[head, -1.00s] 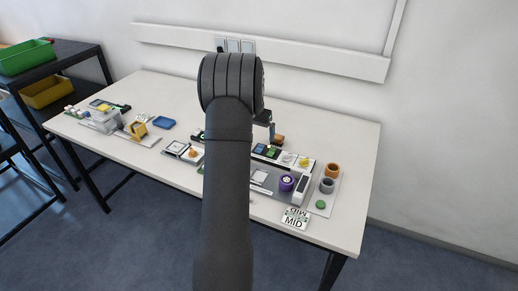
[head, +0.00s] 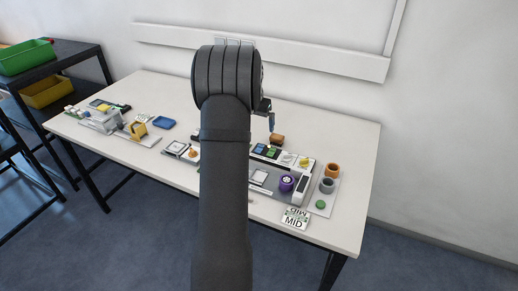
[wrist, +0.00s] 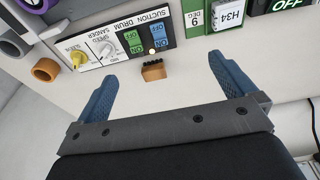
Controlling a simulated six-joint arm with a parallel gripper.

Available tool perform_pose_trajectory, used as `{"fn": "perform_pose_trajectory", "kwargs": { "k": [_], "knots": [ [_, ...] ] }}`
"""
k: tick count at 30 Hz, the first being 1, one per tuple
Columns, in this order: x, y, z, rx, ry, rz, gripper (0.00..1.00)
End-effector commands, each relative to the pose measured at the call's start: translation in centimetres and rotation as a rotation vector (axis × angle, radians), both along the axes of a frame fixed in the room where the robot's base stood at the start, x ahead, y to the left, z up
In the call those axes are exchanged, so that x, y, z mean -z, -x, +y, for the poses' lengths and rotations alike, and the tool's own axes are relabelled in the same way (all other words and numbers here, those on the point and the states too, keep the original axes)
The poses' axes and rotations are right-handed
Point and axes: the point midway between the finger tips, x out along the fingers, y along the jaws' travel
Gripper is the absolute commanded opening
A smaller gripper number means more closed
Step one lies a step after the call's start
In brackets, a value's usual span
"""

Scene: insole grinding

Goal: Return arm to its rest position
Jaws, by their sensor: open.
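My gripper (wrist: 168,92) shows in the wrist view with its two blue fingers spread wide and nothing between them. In the head view my gripper (head: 271,124) is partly hidden behind my dark arm, above the back part of the table. A brown block (head: 277,140) lies on the table just below and right of it. The same brown block (wrist: 153,71) shows in the wrist view beyond the fingertips, apart from them. The white table (head: 330,130) carries the work items.
A switch panel (head: 280,156) with green and blue buttons stands on the table. A blue tray (head: 164,122) lies left. The table's back right is clear.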

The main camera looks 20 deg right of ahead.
Motion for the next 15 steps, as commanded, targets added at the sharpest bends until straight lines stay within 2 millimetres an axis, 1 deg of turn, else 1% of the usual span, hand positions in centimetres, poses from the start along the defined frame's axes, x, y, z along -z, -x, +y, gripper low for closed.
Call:
{"fn": "perform_pose_trajectory", "kwargs": {
  "k": [1, 3, 7, 10, 15],
  "knots": [
    [-1.1, 0.1, 0.1, 0.0, 0.001, -0.003, 1.0],
    [-2.4, 0.3, 0.3, 0.0, 0.001, -0.002, 1.0],
    [-4.1, 0.5, 0.5, 0.0, 0.0, -0.001, 1.0],
    [-4.8, 0.6, 0.6, 0.0, -0.001, 0.001, 1.0],
    [-5.1, 0.7, 0.7, 0.0, -0.001, 0.001, 1.0]
  ]
}}
